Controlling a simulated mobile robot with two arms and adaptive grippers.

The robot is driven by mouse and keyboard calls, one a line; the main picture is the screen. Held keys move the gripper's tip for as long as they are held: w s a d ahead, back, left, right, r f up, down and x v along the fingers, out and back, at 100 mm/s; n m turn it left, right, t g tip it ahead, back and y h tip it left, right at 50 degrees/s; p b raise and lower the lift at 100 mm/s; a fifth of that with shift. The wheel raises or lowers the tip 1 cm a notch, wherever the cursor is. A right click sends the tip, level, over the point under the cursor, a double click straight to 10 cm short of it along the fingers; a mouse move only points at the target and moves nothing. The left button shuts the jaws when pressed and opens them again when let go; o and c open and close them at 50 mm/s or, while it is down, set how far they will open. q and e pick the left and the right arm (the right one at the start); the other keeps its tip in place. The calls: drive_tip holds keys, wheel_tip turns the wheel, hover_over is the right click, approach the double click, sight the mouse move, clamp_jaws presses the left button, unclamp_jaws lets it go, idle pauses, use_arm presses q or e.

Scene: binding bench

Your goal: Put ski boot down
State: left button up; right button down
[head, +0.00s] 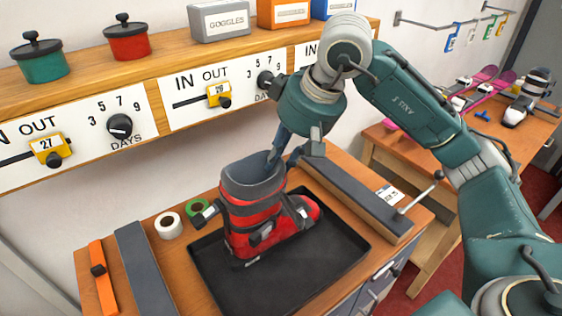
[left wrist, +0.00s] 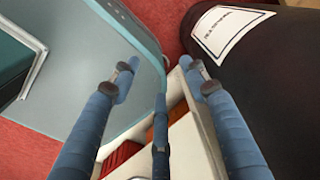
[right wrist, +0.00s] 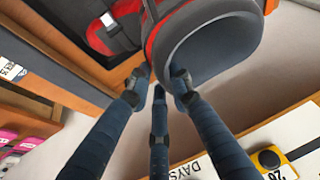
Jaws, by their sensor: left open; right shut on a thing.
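The red and grey ski boot (head: 258,215) stands upright over the black tray (head: 345,262) on the bench. Its sole looks to be on or just above the tray floor; I cannot tell which. My right gripper (head: 279,158) comes from above and is shut on the rim of the boot's cuff. In the right wrist view the blue fingers (right wrist: 160,88) meet at the boot's grey cuff (right wrist: 212,45). My left gripper (left wrist: 160,80) is open and empty, seen only in the left wrist view, away from the boot.
A grey bar (head: 355,195) lies right of the tray. White tape (head: 168,225), green tape (head: 197,208), a grey strip (head: 145,268) and an orange strip (head: 103,279) lie left. A shelf with dials (head: 120,126) overhangs behind. Another table (head: 415,150) holds skis.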

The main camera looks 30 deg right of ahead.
drive_tip(key=shift+f, duration=0.7)
drive_tip(key=c, duration=2)
unclamp_jaws()
drive_tip(key=shift+f, duration=0.2)
drive_tip(key=o, duration=0.4)
drive_tip(key=shift+o, duration=0.2)
drive_tip(key=shift+s+r, duration=0.1)
drive_tip(key=shift+r, duration=0.1)
drive_tip(key=v, duration=1.2)
drive_tip(key=shift+b, duration=0.4)
